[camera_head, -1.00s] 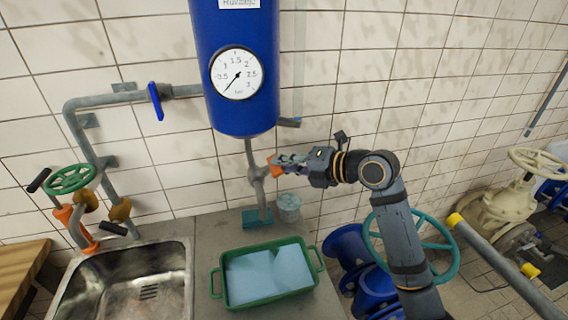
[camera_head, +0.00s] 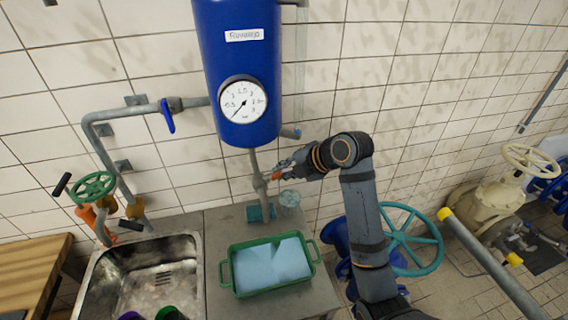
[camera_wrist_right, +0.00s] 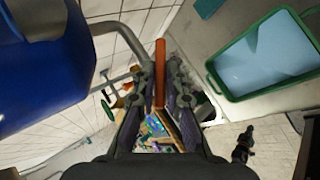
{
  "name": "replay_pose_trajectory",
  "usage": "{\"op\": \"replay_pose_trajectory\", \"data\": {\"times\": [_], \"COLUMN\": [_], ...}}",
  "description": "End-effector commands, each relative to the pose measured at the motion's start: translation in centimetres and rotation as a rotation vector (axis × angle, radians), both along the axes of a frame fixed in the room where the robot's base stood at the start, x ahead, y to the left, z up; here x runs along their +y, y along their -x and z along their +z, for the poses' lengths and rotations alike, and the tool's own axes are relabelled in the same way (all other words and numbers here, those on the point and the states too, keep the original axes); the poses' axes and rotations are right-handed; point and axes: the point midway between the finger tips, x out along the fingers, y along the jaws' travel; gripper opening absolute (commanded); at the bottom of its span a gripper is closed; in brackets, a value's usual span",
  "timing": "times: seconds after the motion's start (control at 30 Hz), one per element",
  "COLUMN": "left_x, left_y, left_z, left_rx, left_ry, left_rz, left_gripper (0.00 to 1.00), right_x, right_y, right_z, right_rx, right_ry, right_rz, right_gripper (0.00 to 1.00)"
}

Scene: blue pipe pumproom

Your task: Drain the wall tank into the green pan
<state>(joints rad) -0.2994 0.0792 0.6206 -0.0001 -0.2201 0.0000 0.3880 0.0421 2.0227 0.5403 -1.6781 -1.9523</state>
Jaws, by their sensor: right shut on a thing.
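The blue wall tank (camera_head: 238,60) with its round gauge (camera_head: 243,100) hangs on the tiled wall, and its side fills the left of the wrist view (camera_wrist_right: 40,80). A grey drain pipe (camera_head: 254,162) runs down from it to a valve (camera_head: 259,186) with an orange handle (camera_head: 276,176). My right gripper (camera_head: 284,170) is shut on this handle, which shows between the fingers in the wrist view (camera_wrist_right: 159,72). The green pan (camera_head: 275,290) stands on the counter in front of the pipe, with a light blue surface inside (camera_head: 270,265). My left gripper is not in view.
A steel sink (camera_head: 130,275) lies left of the pan. A translucent cup (camera_head: 289,200) and a teal block (camera_head: 255,213) stand near the pipe's foot. A green handwheel (camera_head: 92,187) is at the left; a large teal wheel (camera_head: 435,243) is right of my arm.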

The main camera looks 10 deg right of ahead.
Motion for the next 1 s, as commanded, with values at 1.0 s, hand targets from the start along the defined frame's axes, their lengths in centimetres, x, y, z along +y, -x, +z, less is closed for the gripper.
{"op": "replay_pose_trajectory", "data": {"times": [1.0], "left_x": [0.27], "left_y": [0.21], "left_z": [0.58], "left_rx": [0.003], "left_ry": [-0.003], "left_rz": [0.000], "left_gripper": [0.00], "right_x": [-0.03], "right_y": [-0.02], "right_z": [0.04], "right_rx": [0.027], "right_ry": [0.001], "right_rz": [-0.015], "right_gripper": [0.34]}}
